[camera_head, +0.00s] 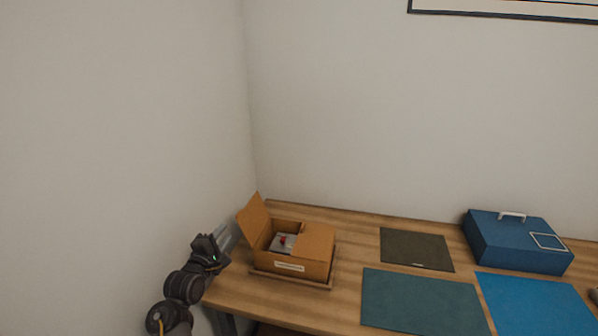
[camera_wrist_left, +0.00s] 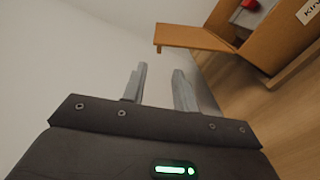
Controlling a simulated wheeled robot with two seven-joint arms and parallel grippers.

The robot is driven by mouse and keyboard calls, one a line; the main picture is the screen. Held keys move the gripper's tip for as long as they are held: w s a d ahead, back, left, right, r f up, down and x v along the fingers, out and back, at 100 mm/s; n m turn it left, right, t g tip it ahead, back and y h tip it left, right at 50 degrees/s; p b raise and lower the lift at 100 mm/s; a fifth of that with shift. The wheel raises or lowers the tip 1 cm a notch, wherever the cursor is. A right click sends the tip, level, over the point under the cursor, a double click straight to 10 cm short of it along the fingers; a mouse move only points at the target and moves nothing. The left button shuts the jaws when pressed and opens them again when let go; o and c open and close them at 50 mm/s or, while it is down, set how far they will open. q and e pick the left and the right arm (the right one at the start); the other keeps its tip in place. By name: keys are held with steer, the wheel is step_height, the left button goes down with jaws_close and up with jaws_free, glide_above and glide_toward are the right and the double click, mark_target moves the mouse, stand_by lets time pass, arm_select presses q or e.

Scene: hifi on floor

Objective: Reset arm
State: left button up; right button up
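My left gripper (camera_head: 224,236) is at the left end of the table, just left of the cardboard box (camera_head: 318,246). In the left wrist view the left gripper (camera_wrist_left: 160,82) has its two grey fingers apart with nothing between them. The open box also shows in the left wrist view (camera_wrist_left: 268,45), with one flap out towards the gripper, apart from the fingers. My right gripper is not in view.
The box holds a grey item with a red part (camera_head: 284,242) and stands on a wooden tray (camera_head: 292,281). The wooden table (camera_head: 345,228) carries a dark mat (camera_head: 415,249), a green mat (camera_head: 420,302), a blue mat (camera_head: 535,305) and a blue case (camera_head: 510,247). A wall is close at left.

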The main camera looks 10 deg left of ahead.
arm_select(q)
steer(key=s+d+f+m+g+y, duration=0.15)
steer(key=s+f+m+g, duration=0.25)
steer(key=s+f+m, duration=0.45)
steer(key=s+d+f+m+g, duration=0.2)
steer(key=s+f+m+g, duration=0.25)
steer(key=s, duration=0.65)
steer(key=s+d+f+m+g+h, duration=0.1)
steer(key=s+d+m+g, duration=0.3)
steer(key=s, duration=0.8)
steer(key=s+d+f+m+g, duration=0.2)
steer(key=s+d+m, duration=0.25)
steer(key=s, duration=0.75)
step_height(320, 180, down, 26)
steer(key=g, duration=0.1)
steer(key=s+a+f, duration=0.1)
steer(key=s+f, duration=0.7)
steer(key=s+a+f+m+g, duration=0.1)
steer(key=s+a+f, duration=0.1)
steer(key=s+f, duration=0.5)
steer(key=shift+s+a+f, duration=0.3)
steer(key=shift+s+f, duration=0.1)
steer(key=shift+s, duration=0.7)
steer(key=shift+g, duration=0.25)
